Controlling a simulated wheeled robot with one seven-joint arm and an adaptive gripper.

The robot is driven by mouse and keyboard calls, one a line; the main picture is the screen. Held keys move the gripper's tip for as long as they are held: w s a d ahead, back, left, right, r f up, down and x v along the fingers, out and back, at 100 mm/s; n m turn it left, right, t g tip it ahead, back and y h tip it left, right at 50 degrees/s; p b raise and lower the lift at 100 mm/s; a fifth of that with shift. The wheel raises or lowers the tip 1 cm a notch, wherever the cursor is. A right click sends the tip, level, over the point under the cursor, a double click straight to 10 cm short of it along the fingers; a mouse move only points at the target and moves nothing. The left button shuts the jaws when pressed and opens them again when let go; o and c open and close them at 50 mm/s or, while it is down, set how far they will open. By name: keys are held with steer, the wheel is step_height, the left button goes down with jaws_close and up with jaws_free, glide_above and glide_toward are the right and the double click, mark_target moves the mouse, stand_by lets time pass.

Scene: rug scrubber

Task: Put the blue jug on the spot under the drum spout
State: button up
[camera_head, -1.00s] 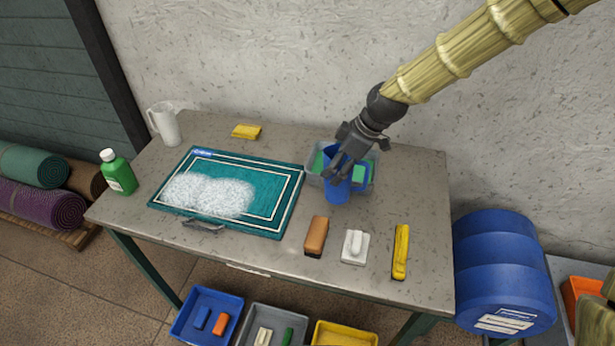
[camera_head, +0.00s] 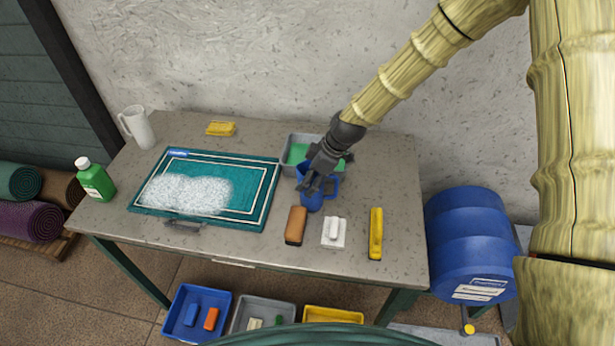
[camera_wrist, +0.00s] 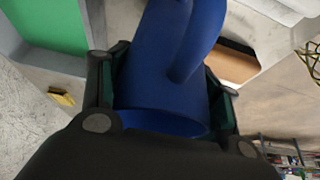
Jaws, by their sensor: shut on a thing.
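The blue jug (camera_head: 313,199) is upright over the table, just in front of the grey tub with green inside. My gripper (camera_head: 318,180) is shut on the jug from above and behind; whether its base touches the table I cannot tell. In the wrist view the jug (camera_wrist: 165,60) fills the space between my fingers (camera_wrist: 165,105), its handle toward the upper right. The blue drum (camera_head: 470,245) lies on its side right of the table. Its spout with a yellow tip (camera_head: 468,328) points down at the lower right. The spot under it is not clearly visible.
On the table (camera_head: 385,160) are the grey tub (camera_head: 290,148), a brown brush (camera_head: 296,225), a white scrubber (camera_head: 334,232), a yellow tool (camera_head: 376,233) and a foamy teal rug (camera_head: 240,205). Colored bins (camera_head: 205,310) stand below. My arm covers the right side.

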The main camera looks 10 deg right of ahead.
steer(key=shift+s+r, duration=0.1)
steer(key=shift+s, duration=0.1)
steer(key=o, duration=1.4)
steer(key=shift+c, duration=0.2)
steer(key=shift+w, duration=0.1)
